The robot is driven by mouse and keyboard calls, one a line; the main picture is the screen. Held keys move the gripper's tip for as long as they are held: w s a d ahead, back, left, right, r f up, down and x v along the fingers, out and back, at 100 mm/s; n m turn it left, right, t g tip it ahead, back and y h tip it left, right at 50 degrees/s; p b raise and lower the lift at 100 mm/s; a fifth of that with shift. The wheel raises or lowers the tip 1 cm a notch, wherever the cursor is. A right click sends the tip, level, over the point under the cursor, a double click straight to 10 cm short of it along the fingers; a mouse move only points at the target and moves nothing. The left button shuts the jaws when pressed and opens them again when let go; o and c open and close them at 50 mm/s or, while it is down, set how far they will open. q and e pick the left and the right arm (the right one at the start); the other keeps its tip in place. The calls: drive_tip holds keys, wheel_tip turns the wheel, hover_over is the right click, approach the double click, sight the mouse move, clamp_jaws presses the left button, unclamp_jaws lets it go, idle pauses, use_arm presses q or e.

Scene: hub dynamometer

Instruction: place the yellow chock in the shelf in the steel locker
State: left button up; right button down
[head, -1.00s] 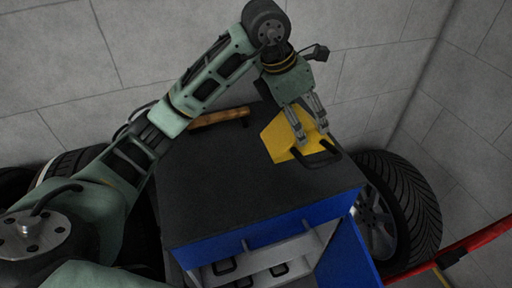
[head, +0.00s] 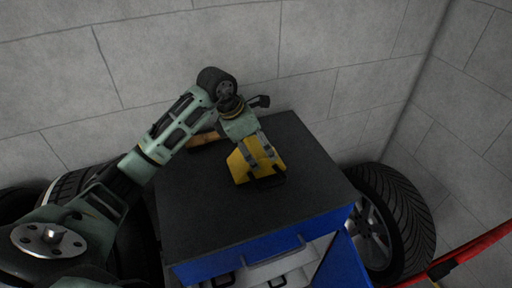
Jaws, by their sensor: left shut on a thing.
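The yellow chock (head: 242,167) is on or just above the dark top of the blue cabinet (head: 190,215) in the head view. It has a black handle at its near side. My left gripper (head: 266,168) is shut on the chock, with its fingers across the chock and its handle. I cannot tell whether the chock touches the top. The cabinet's blue door (head: 343,268) stands open at the front right, and light grey drawers with black handles show inside. My right gripper is not in view.
A tyre (head: 395,215) stands right of the cabinet, and more tyres (head: 75,185) stand at the left. A red bar (head: 470,245) runs at the lower right. Grey walls close off the back.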

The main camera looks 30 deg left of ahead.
use_arm(q)
drive_tip(key=shift+f, duration=0.55)
drive_tip(key=shift+f, duration=0.15)
drive_tip(key=o, duration=2)
